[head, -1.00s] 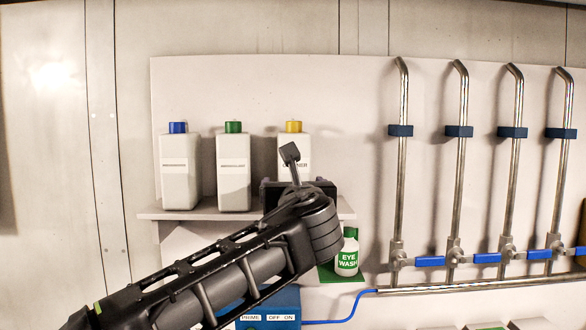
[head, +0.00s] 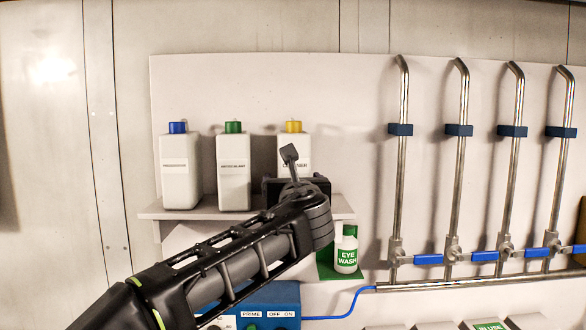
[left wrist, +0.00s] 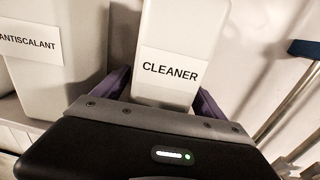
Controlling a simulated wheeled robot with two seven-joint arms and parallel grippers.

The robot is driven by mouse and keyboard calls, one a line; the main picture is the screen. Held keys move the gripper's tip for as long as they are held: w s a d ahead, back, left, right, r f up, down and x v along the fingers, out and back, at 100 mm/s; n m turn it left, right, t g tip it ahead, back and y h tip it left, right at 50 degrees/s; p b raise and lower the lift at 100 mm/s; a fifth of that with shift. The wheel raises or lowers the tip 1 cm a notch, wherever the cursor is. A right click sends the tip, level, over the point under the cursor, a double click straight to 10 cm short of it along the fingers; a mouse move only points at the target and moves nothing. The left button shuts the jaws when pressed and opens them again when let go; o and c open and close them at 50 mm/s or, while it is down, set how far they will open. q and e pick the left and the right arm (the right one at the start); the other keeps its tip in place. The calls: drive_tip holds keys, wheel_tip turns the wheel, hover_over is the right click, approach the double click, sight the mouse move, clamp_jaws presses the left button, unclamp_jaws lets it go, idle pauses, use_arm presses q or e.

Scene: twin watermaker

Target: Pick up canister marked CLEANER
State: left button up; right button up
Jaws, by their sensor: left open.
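The CLEANER canister (head: 293,146) is white with a yellow cap and stands upright on the shelf, rightmost of three canisters. My left arm covers its lower part in the head view. In the left wrist view the CLEANER canister (left wrist: 170,50) stands straight ahead, label facing me. My left gripper (head: 292,178) is in front of it. In the left wrist view the open fingers of the left gripper (left wrist: 160,95) show on both sides of the canister's lower part. Whether they touch it cannot be told. My right gripper is not in view.
A green-capped ANTISCALANT canister (head: 233,170) stands close left, and a blue-capped canister (head: 179,170) further left on the shelf (head: 160,212). An eye wash bottle (head: 347,252) sits lower right. Steel pipes (head: 460,165) with blue valve handles stand to the right.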

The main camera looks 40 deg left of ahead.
use_arm(q)
drive_tip(key=shift+c, duration=0.5)
clamp_jaws()
drive_tip(key=shift+r, duration=0.15)
idle(0.4)
